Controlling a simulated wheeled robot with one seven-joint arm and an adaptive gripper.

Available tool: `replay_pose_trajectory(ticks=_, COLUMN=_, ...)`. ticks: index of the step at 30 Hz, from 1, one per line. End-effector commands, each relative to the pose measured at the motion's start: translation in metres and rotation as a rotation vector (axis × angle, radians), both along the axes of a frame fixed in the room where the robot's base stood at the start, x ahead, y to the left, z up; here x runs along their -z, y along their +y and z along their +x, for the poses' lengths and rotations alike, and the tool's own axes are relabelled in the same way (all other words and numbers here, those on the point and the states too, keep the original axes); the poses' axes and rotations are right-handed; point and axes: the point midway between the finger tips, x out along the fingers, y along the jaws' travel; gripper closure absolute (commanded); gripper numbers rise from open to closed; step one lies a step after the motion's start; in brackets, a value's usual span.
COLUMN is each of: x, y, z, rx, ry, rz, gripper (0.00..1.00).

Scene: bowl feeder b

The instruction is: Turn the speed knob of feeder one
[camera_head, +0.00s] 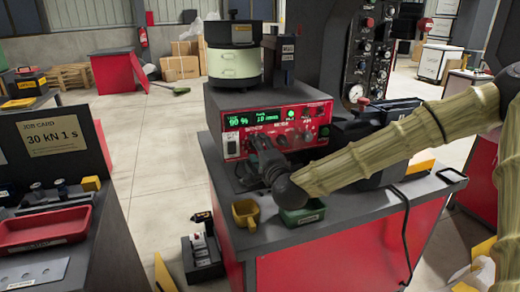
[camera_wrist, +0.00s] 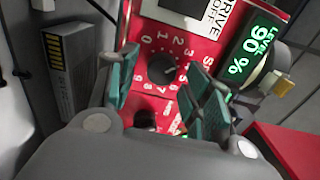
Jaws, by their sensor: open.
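The feeder control box (camera_head: 228,105) has a red front panel with green displays, knobs and lamps, and stands on the bench. In the wrist view a dark round knob (camera_wrist: 161,69) sits on the red panel inside a white numbered dial, its label partly hidden by a finger. A green display (camera_wrist: 250,55) there reads "LEVEL 90 %". My gripper (camera_wrist: 162,80) is open, with one teal finger on each side of the knob. I cannot tell whether the fingers touch it. In the head view my gripper (camera_head: 262,152) is at the panel's lower left and hides part of it.
A round bowl unit (camera_head: 233,62) stands on the box. A yellow cup (camera_head: 245,214) and a green tray (camera_head: 302,214) lie on the bench (camera_head: 345,207) below my arm. A second dark knob (camera_wrist: 146,118) shows near the fingers.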

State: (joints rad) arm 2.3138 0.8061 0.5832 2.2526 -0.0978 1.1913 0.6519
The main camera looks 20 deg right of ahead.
Motion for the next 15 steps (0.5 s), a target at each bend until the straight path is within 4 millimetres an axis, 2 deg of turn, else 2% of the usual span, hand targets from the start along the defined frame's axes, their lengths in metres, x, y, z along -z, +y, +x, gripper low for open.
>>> replay_pose_trajectory(ticks=5, x=0.0, y=-0.001, z=-0.019, rx=0.0, ry=0.0, rz=0.001, gripper=0.5)
replay_pose_trajectory(ticks=15, x=0.0, y=-0.003, z=-0.08, rx=0.0, ry=0.001, rz=0.002, gripper=0.5)
